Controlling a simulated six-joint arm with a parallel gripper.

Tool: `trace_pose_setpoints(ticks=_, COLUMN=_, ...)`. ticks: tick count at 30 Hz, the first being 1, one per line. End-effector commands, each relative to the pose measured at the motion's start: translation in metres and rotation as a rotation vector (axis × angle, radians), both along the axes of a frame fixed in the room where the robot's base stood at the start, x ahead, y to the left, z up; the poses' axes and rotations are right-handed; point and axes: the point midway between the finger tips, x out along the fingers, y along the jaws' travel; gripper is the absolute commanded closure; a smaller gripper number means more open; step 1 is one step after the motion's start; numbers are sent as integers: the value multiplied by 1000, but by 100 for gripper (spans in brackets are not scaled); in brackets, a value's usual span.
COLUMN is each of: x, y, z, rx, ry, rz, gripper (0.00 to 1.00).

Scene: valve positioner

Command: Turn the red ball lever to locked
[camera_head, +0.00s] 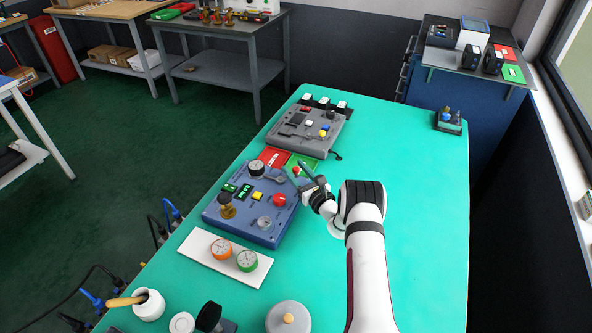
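The blue valve positioner box (233,221) lies on the green table, left of my arm. A small red ball (296,170) shows at its far right corner, close to my gripper; it looks like the ball of the lever, but its shaft is too small to make out. A larger red round knob (279,200) sits on the box's top. My gripper (305,182) is at the right edge of the box, just below and right of the small red ball. Whether its fingers touch anything, and how far apart they are, is too small to tell.
On the box are a black-and-white knob (256,168), a brass fitting (226,205) and a yellow button (257,196). A grey device (306,130) stands behind. A white plate with two gauges (221,249) lies in front. The table's right side (425,200) is mostly clear.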

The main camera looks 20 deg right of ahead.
Motion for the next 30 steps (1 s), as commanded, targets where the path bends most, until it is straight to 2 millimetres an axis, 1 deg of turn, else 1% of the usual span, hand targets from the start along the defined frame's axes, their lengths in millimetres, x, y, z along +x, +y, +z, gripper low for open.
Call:
trace_pose_setpoints(ticks=1, x=0, y=0, z=0, rx=0, ry=0, rz=0, gripper=58)
trace_pose_setpoints(ticks=5, x=0, y=0, z=0, rx=0, ry=0, rz=0, gripper=82)
trace_pose_setpoints(ticks=6, x=0, y=0, z=0, rx=0, ry=0, rz=0, gripper=89)
trace_pose_setpoints(ticks=8, x=0, y=0, z=0, rx=0, ry=0, rz=0, gripper=100)
trace_pose_setpoints(ticks=14, x=0, y=0, z=0, rx=0, ry=0, rz=1, gripper=100)
trace_pose_setpoints(ticks=17, x=2, y=-1, z=0, rx=0, ry=-4, rz=40, gripper=100)
trace_pose_setpoints(ticks=24, x=15, y=-1, z=0, rx=-2, ry=-6, rz=312, gripper=100)
trace_pose_setpoints(ticks=30, x=20, y=2, z=0, rx=1, ry=-4, rz=424, gripper=100)
